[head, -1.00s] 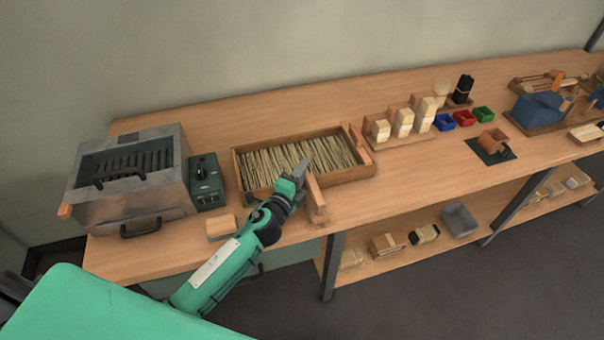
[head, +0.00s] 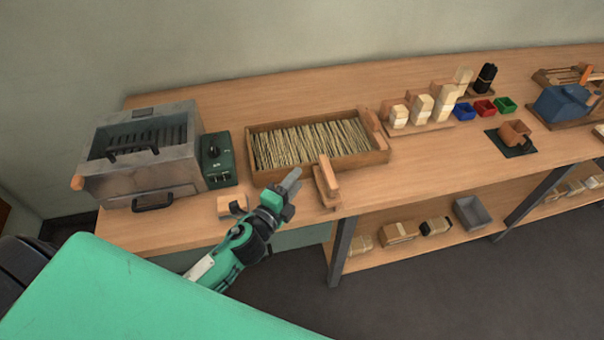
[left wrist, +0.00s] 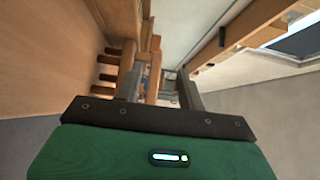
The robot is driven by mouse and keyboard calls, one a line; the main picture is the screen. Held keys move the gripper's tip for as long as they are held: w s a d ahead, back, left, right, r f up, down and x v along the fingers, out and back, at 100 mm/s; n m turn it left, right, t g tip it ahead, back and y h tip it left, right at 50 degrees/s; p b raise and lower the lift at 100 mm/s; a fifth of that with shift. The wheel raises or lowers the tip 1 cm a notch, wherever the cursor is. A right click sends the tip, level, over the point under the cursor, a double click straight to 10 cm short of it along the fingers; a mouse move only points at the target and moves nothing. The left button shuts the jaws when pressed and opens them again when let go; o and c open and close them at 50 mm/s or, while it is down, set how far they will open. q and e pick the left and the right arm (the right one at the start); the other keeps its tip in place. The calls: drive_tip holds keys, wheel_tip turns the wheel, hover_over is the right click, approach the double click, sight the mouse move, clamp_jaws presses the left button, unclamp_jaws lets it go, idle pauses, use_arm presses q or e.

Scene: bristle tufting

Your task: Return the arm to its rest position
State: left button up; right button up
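My left arm is green and comes in from the lower left of the head view. Its gripper (head: 291,180) is in front of the wooden tray of bristles (head: 262,178), near the bench's front edge. My right gripper is not in view.
A wooden stand (head: 327,184) is just right of the gripper. A small wooden block (head: 231,206) lies to its left. A metal heater box (head: 147,160) and a green control box (head: 217,160) stand at the left. Wooden blocks (head: 421,110) and coloured bins (head: 484,109) are farther right.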

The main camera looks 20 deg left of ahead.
use_arm(q)
drive_tip(key=shift+s+a, duration=0.1)
drive_tip(key=shift+s, duration=0.35)
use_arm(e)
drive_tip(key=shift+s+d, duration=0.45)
